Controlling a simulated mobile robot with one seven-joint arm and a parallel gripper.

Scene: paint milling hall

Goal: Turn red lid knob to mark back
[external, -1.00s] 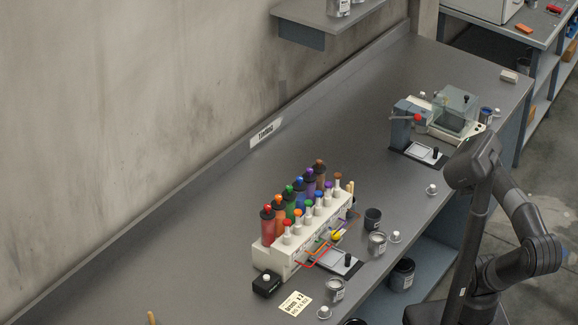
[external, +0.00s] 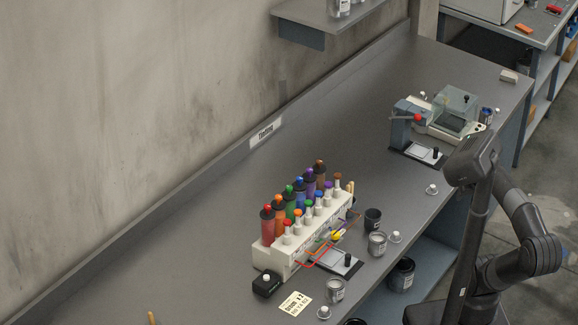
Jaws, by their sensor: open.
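A white tinting rack (external: 272,258) stands on the grey bench and holds two rows of colour bottles. At its near left end, a red bottle (external: 267,228) carries a red lid knob (external: 267,208). In front of it, a small white-necked unit has a red top (external: 287,223). Another red knob (external: 417,117) is on the grey machine at the far right. I cannot tell which one the task means, and the marks are too small to read. My arm stands at the right, apart from the rack. My gripper's fingers are not visible.
A wall shelf (external: 310,25) hangs above the back edge. The bench left of the rack is mostly clear.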

